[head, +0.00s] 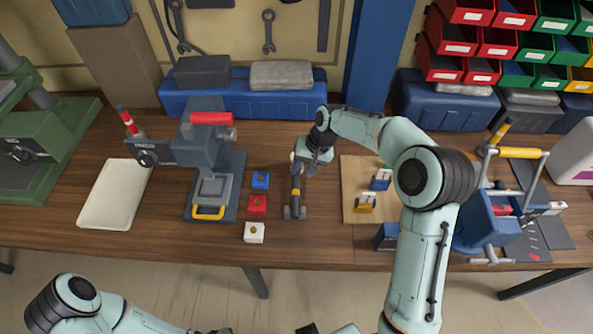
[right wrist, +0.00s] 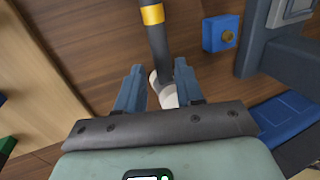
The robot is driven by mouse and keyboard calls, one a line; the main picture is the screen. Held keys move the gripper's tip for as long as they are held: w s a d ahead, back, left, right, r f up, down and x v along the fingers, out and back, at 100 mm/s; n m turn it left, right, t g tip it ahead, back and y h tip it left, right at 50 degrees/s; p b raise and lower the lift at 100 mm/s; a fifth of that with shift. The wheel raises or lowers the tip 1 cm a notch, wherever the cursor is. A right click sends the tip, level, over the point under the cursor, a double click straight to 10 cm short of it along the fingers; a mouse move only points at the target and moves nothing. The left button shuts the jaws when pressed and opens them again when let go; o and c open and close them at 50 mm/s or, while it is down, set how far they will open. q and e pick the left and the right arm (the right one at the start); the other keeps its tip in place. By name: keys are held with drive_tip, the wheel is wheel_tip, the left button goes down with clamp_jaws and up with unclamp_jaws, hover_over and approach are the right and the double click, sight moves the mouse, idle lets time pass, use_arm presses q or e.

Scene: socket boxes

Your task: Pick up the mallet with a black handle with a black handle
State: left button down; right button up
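The mallet (head: 296,195) lies on the brown workbench with its dark head toward the bench's front edge. Its black handle, with a yellow band, points to the back; the handle also shows in the right wrist view (right wrist: 157,42). My right gripper (head: 302,166) is low over the handle's far end. In the right wrist view its two blue-grey fingers (right wrist: 160,75) stand apart, one on each side of the handle's lower part. A pale end piece shows between them, and gaps remain on both sides. My left arm shows at the bottom left; its gripper is out of view.
Blue (head: 261,180), red (head: 257,205) and white (head: 254,232) socket boxes lie left of the mallet. A press (head: 205,150) stands beyond them. A wooden board (head: 352,205) with small boxes lies to the right. A blue toolbox (head: 235,100) stands behind.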

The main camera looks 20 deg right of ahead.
sight(298, 174)
drive_tip(key=x, duration=0.5)
drive_tip(key=shift+w+f, duration=0.3)
drive_tip(key=shift+w, duration=0.1)
drive_tip(key=shift+s, duration=0.1)
drive_tip(key=shift+r, duration=0.1)
clamp_jaws()
